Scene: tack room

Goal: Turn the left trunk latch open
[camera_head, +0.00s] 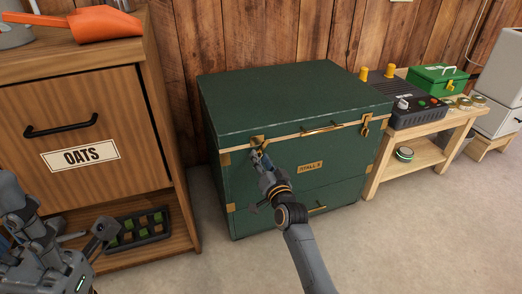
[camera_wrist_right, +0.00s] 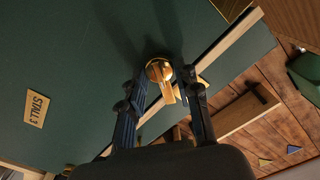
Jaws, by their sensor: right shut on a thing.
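The green trunk (camera_head: 290,120) stands closed against the wooden wall, with brass corners and a STALL 3 plate. Its left latch (camera_head: 257,141) sits on the front near the lid seam, partly covered by my right gripper (camera_head: 259,156). In the right wrist view, the brass latch (camera_wrist_right: 160,70) shows a round boss and a short lever between the dark fingers of my right gripper (camera_wrist_right: 165,92), which is shut on it. The right latch (camera_head: 365,124) hangs at the trunk's right front. My left gripper (camera_head: 80,245) is at the lower left, away from the trunk; its finger opening is unclear.
A wooden cabinet (camera_head: 85,110) labelled OATS stands left of the trunk, with an orange scoop (camera_head: 105,23) on top. A low wooden bench (camera_head: 425,155) on the right bears a dark control box (camera_head: 405,105) and a green case (camera_head: 437,78). Floor in front is clear.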

